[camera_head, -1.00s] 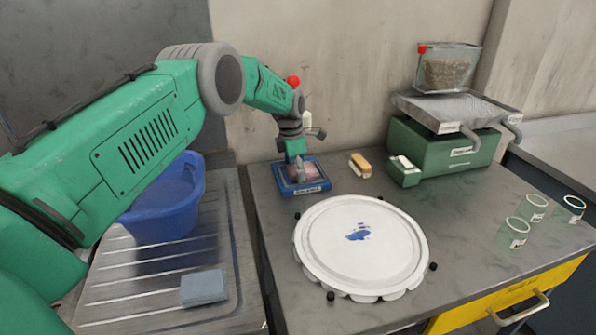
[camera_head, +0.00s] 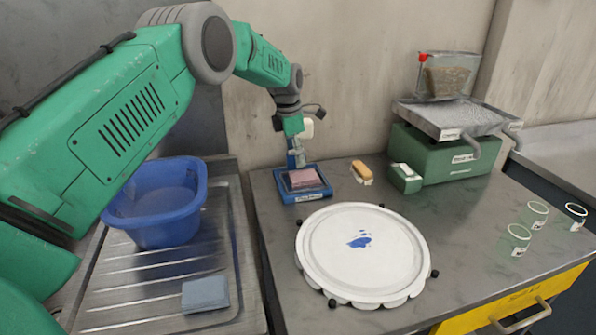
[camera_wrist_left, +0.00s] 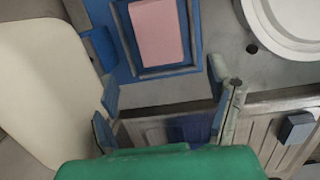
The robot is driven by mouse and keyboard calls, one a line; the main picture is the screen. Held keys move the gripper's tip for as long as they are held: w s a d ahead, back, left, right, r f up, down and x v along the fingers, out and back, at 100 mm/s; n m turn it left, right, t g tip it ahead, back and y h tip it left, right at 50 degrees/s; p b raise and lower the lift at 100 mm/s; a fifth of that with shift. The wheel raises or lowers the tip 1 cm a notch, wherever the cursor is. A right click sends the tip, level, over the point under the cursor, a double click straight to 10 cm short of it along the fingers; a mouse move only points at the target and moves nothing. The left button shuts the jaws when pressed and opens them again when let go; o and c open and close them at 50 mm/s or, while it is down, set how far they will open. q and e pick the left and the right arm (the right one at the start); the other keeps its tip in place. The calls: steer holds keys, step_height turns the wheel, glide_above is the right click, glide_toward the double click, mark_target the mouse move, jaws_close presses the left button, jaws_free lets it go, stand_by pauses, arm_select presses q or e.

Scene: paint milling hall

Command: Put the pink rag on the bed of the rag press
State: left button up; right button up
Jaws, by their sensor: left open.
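The pink rag (camera_head: 302,178) lies flat as a folded pad on the bed of the blue rag press (camera_head: 305,196), against the back wall. In the left wrist view the rag (camera_wrist_left: 159,32) lies inside the raised rim of the press bed (camera_wrist_left: 172,71). My left gripper (camera_head: 299,160) is open and empty, just above and behind the rag, apart from it. In the wrist view its fingers (camera_wrist_left: 165,100) stand wide apart with nothing between them. My right gripper is in neither view.
A round white lid (camera_head: 360,285) with a blue smear lies in front of the press. A wooden brush (camera_head: 361,171) and a green machine (camera_head: 450,160) stand to the right. A blue basin (camera_head: 157,225) and a grey-blue block (camera_head: 205,294) are on the left drainer.

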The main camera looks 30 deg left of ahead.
arm_select(q)
steer(key=r, duration=0.4)
steer(key=shift+s+a+r, duration=0.15)
steer(key=shift+s+r, duration=0.15)
steer(key=shift+r, duration=0.1)
